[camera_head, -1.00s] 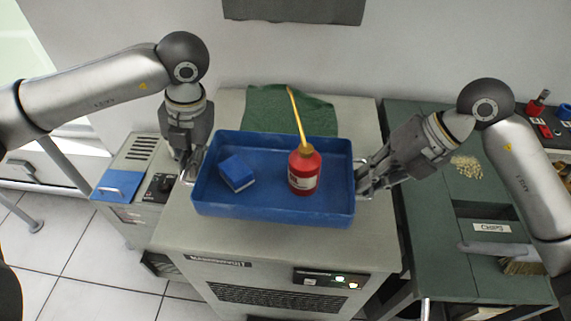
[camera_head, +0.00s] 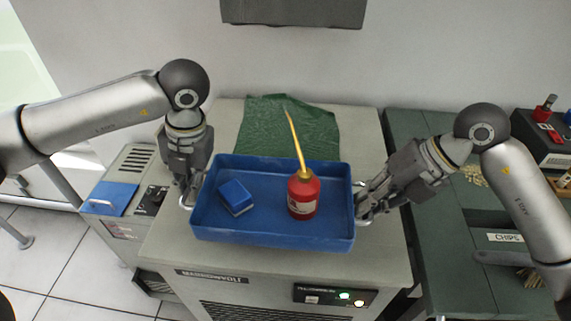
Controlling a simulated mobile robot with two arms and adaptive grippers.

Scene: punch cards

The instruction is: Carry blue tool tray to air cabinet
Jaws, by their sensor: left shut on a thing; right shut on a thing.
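The blue tool tray (camera_head: 272,234) is over the top of the grey air cabinet (camera_head: 372,262), in the middle of the head view. It looks level; I cannot tell whether it touches the top. Inside it are a blue block (camera_head: 236,197) at the left and a red oil can (camera_head: 303,196) with a yellow spout at the right. My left gripper (camera_head: 187,196) is shut on the tray's left handle. My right gripper (camera_head: 363,207) is shut on the tray's right handle. The fingers partly hide both handles.
A green cloth (camera_head: 262,130) lies on the cabinet top behind the tray. A dark green bench (camera_head: 440,262) with a "CHIPS" label (camera_head: 505,237) and a brush stands at the right. A smaller grey unit with a blue panel (camera_head: 108,198) stands at the left.

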